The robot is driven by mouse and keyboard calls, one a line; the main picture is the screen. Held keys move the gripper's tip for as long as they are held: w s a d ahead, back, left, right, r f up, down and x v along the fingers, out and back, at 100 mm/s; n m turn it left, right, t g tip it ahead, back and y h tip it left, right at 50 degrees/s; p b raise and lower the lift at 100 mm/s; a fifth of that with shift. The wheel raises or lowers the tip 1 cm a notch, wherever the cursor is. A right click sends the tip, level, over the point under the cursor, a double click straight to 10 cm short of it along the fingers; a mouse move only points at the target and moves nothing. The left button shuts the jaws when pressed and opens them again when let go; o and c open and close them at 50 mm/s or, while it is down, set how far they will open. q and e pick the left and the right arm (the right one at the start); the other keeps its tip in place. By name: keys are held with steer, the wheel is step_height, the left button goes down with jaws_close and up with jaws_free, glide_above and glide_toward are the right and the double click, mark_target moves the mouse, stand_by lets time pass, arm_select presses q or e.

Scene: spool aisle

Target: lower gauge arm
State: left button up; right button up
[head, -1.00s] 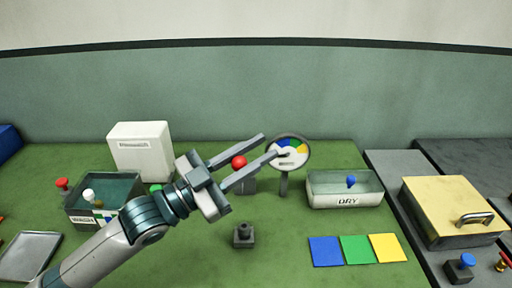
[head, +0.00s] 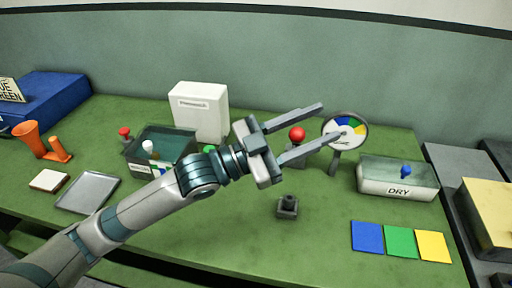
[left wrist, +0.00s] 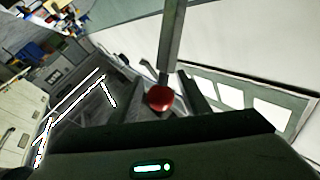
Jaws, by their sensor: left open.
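The gauge is a round dial (head: 345,131) with blue, green and yellow segments on a short grey post, right of centre in the head view. Just left of it is a red ball knob (head: 297,134), above a grey block partly hidden behind my gripper. My left gripper (head: 331,121) is open, and its two fingers appear on either side of the red knob in the head view. The lower fingertip overlaps the dial's edge; I cannot tell whether it touches. In the left wrist view the red knob (left wrist: 159,98) is close, in front of the palm. My right gripper is not in view.
A clear DRY tray (head: 398,190) with a blue knob stands to the right, above blue, green and yellow squares (head: 401,242). A small dark socket block (head: 287,207) sits in front. A WASH bin (head: 134,158) and a white box (head: 199,112) stand to the left.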

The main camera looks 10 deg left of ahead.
mark_target(299, 135)
arm_select(q)
steer(key=b+v, duration=0.1)
steer(key=v, duration=0.2)
steer(key=shift+a+f, duration=0.15)
steer(key=shift+f, duration=0.1)
steer(key=b+v, duration=0.4)
steer(key=v, duration=0.9)
steer(key=shift+s+a+r, duration=0.15)
steer(key=shift+s+a, duration=0.1)
steer(key=shift+a, duration=0.15)
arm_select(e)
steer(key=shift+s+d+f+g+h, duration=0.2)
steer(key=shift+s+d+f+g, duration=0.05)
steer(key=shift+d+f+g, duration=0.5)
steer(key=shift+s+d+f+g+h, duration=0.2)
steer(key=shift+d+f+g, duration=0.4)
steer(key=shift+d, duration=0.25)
